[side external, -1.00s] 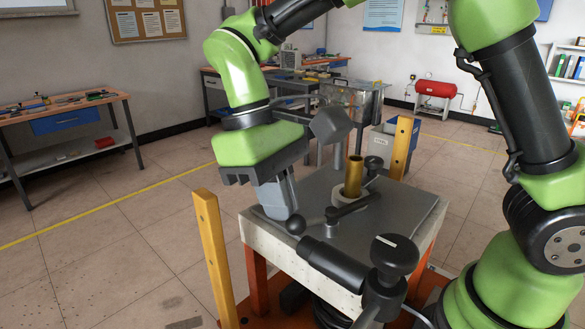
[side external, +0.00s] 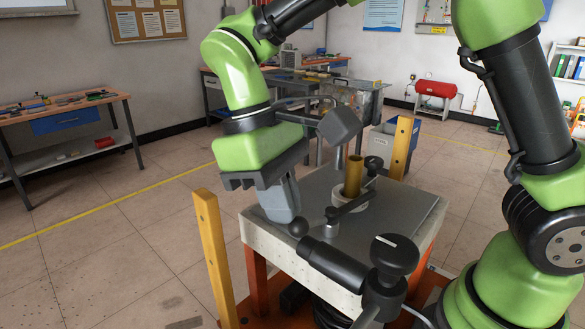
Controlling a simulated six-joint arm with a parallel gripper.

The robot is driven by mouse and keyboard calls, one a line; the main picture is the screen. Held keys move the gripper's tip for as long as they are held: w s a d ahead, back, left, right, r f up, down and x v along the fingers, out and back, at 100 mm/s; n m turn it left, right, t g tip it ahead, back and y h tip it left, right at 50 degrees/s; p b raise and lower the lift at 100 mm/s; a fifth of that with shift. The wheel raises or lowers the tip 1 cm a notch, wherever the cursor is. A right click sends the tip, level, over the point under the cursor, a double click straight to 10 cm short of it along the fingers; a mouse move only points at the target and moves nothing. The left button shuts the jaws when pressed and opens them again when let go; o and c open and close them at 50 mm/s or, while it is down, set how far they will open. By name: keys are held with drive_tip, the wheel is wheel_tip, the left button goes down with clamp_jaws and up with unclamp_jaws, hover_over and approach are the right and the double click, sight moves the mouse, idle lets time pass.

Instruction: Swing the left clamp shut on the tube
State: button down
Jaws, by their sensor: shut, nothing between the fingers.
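The brass tube (side external: 353,175) stands upright in a pale ring on the grey table top (side external: 405,205). A dark clamp lever (side external: 352,207) on a short post carries a ball end (side external: 299,229) on its left. Its other arm reaches right across the near side of the tube's base; I cannot tell whether it touches. My gripper (side external: 287,217) is shut and empty, its tip low over the table's left edge, just beside the ball. Contact with the ball is unclear. A second clamp with a black knob (side external: 374,164) stands behind the tube on the right.
A black handle with a large knob (side external: 394,254) juts out at the table's near side. Yellow posts stand at the near left (side external: 212,255) and far right (side external: 402,146). The table top right of the tube is clear.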

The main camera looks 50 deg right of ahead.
drive_tip(key=shift+s+a+n, duration=0.1)
drive_tip(key=shift+s+n, duration=0.15)
drive_tip(key=shift+n, duration=0.15)
idle(2.4)
drive_tip(key=shift+r, duration=0.1)
drive_tip(key=v, duration=0.9)
drive_tip(key=shift+w+a+r, duration=0.15)
drive_tip(key=shift+a+r, duration=0.05)
drive_tip(key=shift+r, duration=0.15)
drive_tip(key=shift+d, duration=0.1)
idle(0.7)
wheel_tip(320, 180, up, 3)
drive_tip(key=m+t+y, duration=0.2)
drive_tip(key=t, duration=0.2)
hover_over(332, 215)
drive_tip(key=s+d+f+m+t, duration=0.3)
drive_tip(key=s+f+m+t, duration=0.1)
drive_tip(key=s+m+t, duration=0.1)
drive_tip(key=shift+s+d+f+m+t+y, duration=0.15)
drive_tip(key=shift+s+d+m+t+y, duration=0.2)
drive_tip(key=shift+s+t, duration=0.55)
drive_tip(key=shift+s, duration=0.2)
